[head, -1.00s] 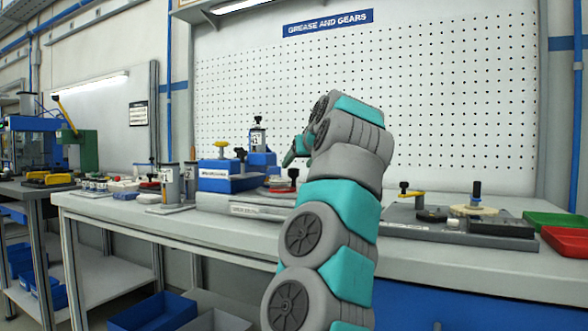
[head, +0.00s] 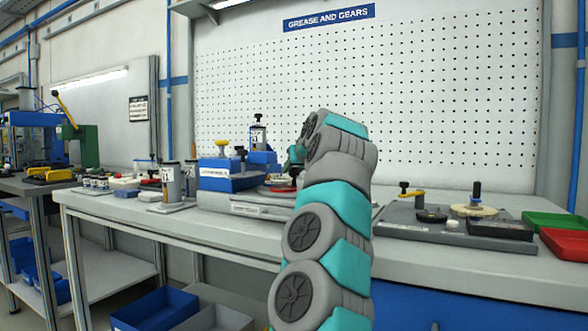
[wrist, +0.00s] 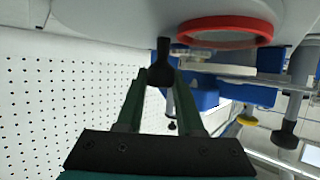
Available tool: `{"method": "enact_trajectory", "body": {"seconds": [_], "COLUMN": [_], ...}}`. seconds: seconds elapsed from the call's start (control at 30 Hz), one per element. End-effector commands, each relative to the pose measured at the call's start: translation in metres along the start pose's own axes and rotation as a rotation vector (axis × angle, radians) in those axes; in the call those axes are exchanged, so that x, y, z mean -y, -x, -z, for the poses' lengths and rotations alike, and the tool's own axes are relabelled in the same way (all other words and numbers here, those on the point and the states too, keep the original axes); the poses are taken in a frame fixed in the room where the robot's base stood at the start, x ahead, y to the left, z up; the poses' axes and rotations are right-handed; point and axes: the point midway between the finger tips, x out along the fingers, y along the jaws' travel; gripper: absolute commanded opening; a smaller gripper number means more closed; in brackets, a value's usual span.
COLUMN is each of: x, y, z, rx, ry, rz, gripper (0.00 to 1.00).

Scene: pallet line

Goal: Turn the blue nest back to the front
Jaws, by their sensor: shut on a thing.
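My gripper (wrist: 162,80) has its two green fingers around a black knob (wrist: 161,62) in the wrist view, shut on it. The knob stands on a pale grey round plate (wrist: 110,18). A red ring (wrist: 228,24) is on the same plate, beside the knob. In the head view the red ring (head: 283,189) shows at the near side of the plate, left of my arm; my fingertips are hidden there. I cannot make out a blue nest for certain; my arm hides part of the plate.
A grey post stand (head: 171,185) is farther left. A grey fixture board (head: 455,222) and green (head: 555,221) and red (head: 566,243) trays lie right. The pegboard (head: 440,95) closes the back.

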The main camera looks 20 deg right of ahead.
Motion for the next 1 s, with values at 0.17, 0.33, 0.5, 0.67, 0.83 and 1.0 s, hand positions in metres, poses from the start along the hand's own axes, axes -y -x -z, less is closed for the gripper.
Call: {"method": "enact_trajectory", "body": {"seconds": [0.17, 0.33, 0.5, 0.67, 0.83, 1.0], "x": [0.0004, 0.0004, 0.0005, 0.0006, 0.0006, 0.0006], "y": [-0.0001, -0.0001, -0.0001, -0.0001, -0.0001, -0.0001], "z": [0.0, -0.0001, -0.0001, -0.0001, -0.0001, -0.0001], "rx": [0.0, 0.0, 0.001, 0.001, 0.0, 0.001], "ry": [0.0, 0.0, 0.0, 0.0, 0.0, 0.0], "rz": [0.001, 0.001, 0.001, 0.001, 0.001, 0.001], "gripper": [0.07, 0.0, 0.0, 0.0, 0.0, 0.0]}}
